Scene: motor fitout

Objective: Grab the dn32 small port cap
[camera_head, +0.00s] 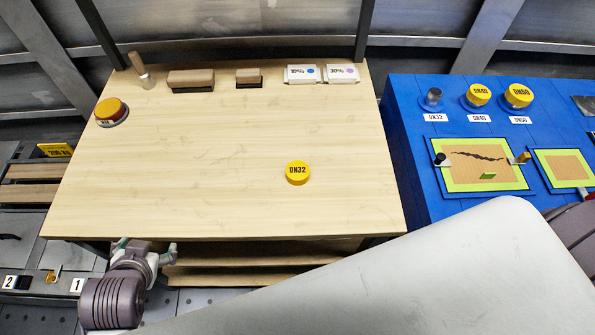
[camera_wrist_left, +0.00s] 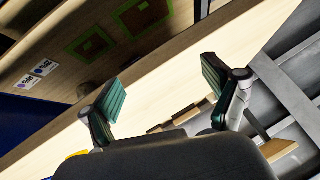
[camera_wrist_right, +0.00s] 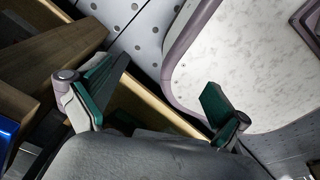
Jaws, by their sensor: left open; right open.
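The yellow DN32 cap (camera_head: 298,172) lies on the wooden table (camera_head: 200,150), right of its middle and toward the front, label up. My left gripper (camera_head: 148,246) is at the table's front left edge, open and empty, well apart from the cap. Its spread fingers also show in the left wrist view (camera_wrist_left: 160,100). My right gripper (camera_wrist_right: 155,105) is open and empty in the right wrist view. It is not seen in the head view.
A brush (camera_head: 142,72), wooden blocks (camera_head: 191,80) and two white boxes (camera_head: 302,74) line the back. A blue bench (camera_head: 410,150) at right holds a bare DN32 port (camera_head: 432,98) and yellow-capped DN40 (camera_head: 479,95) and DN50 (camera_head: 518,95) ports.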

